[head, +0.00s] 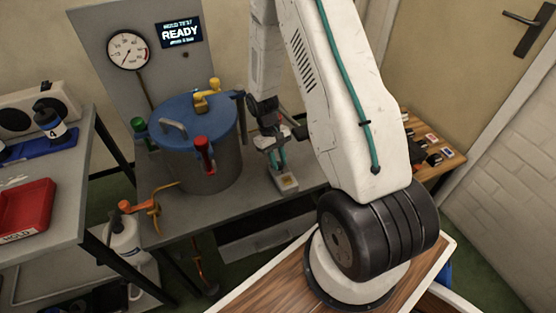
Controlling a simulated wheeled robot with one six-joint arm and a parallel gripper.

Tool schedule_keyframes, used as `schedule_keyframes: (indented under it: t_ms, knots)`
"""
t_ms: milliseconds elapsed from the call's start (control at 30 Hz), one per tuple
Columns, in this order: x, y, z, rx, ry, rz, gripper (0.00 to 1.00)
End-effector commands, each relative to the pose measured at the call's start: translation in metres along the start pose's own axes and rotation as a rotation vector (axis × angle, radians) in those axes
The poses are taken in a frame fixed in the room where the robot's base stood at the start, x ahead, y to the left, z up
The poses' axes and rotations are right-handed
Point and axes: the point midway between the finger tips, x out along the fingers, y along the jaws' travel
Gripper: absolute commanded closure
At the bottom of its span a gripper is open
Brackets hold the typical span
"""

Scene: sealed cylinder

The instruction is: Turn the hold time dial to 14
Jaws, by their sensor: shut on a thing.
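A small pale box (287,184) stands on the grey bench to the right of the blue-lidded cylinder. I take it to be the hold time dial's unit. My gripper (279,165) points down over it, its teal fingers right at the top of the box. It is shut on what appears to be the dial's knob. The fingers hide the knob, and the dial's marks and setting are too small to read.
The blue-lidded cylinder (196,145) has yellow, red and green clamps. Behind it are a pressure gauge (128,50) and a display reading READY (181,32). A red tray (25,208) sits on the left table.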

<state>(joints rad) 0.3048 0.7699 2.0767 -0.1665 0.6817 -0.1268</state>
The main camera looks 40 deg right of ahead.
Motion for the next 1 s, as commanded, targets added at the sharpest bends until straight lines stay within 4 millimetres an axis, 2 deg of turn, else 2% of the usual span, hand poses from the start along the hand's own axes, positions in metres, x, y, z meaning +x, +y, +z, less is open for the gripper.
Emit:
schedule_keyframes:
  t_ms: [500,1000]
  knots:
    - [-0.0006,0.0028,0.0001,0.308,0.002,-0.127,1.0]
    - [-0.0006,0.0029,0.0001,0.369,0.002,-0.152,1.0]
